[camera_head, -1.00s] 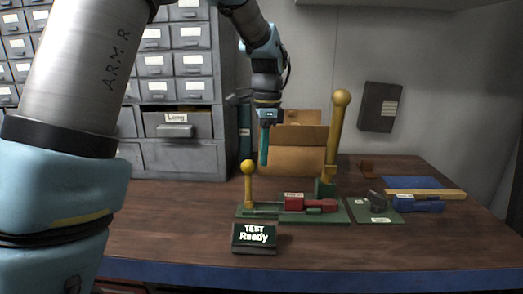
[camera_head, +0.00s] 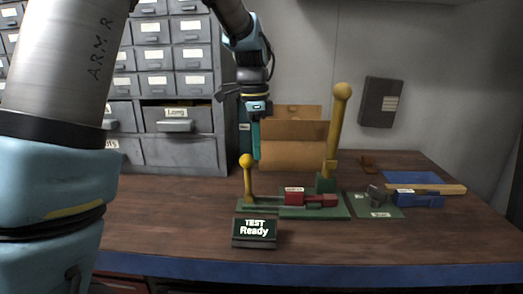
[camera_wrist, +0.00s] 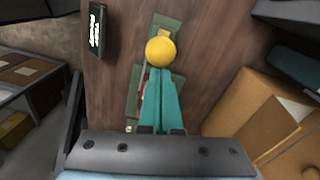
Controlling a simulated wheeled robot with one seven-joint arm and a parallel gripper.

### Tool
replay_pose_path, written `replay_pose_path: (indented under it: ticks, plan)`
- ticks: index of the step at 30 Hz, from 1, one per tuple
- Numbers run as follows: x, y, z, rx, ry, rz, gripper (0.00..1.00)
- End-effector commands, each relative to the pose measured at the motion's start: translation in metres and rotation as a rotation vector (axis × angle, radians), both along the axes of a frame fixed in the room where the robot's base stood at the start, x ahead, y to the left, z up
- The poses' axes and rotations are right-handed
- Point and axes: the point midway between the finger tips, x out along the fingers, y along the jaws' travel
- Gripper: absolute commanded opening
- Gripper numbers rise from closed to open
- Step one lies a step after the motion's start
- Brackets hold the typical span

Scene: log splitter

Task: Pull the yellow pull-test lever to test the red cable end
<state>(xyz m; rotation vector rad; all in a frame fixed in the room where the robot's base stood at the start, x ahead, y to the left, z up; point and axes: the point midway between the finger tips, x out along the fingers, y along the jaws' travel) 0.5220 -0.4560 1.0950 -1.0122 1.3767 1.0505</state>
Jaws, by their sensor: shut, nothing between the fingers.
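A short yellow lever with a round knob (camera_head: 247,161) stands upright at the left end of a green base (camera_head: 272,210). A taller yellow lever (camera_head: 335,130) rises behind the base's right part. I cannot tell from labels which is the pull-test lever. The red cable end (camera_head: 308,199) lies on the green base, partly hidden by my fingers in the wrist view. My gripper (camera_head: 256,157) is shut and empty, pointing down right beside the short knob. In the wrist view the teal fingertips (camera_wrist: 161,76) overlap the knob's near edge; I cannot tell whether they touch.
A small display (camera_head: 255,231) reading "TEST Ready" stands in front of the base. A blue piece (camera_head: 420,200) and a dark part on a green plate (camera_head: 381,211) lie to the right. Grey drawers (camera_head: 180,150) and a cardboard box (camera_head: 293,155) stand behind. The front tabletop is mostly clear.

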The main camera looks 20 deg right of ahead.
Motion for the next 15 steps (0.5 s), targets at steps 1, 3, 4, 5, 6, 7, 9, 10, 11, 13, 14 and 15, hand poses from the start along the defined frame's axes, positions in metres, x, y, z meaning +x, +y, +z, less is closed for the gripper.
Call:
replay_pose_path:
  ticks: [1, 3, 4, 5, 6, 7, 9, 10, 11, 13, 14, 15]
  plan:
    - [0.001, 0.002, -0.001, -0.010, 0.004, 0.004, 0.00]
    - [0.003, 0.006, 0.000, -0.029, 0.012, 0.004, 0.00]
    - [0.004, 0.007, 0.000, -0.039, 0.016, 0.006, 0.00]
    - [0.005, 0.009, 0.000, -0.050, 0.021, 0.006, 0.00]
    - [0.006, 0.012, -0.001, -0.066, 0.030, 0.007, 0.00]
    - [0.007, 0.014, -0.001, -0.081, 0.036, 0.007, 0.00]
    - [0.010, 0.021, -0.002, -0.120, 0.055, 0.009, 0.00]
    - [0.012, 0.024, -0.002, -0.140, 0.064, 0.010, 0.00]
    - [0.013, 0.027, -0.003, -0.163, 0.073, 0.010, 0.00]
    - [0.018, 0.035, -0.005, -0.217, 0.097, 0.012, 0.00]
    - [0.019, 0.039, -0.006, -0.241, 0.109, 0.012, 0.00]
    - [0.021, 0.043, -0.007, -0.273, 0.124, 0.011, 0.00]
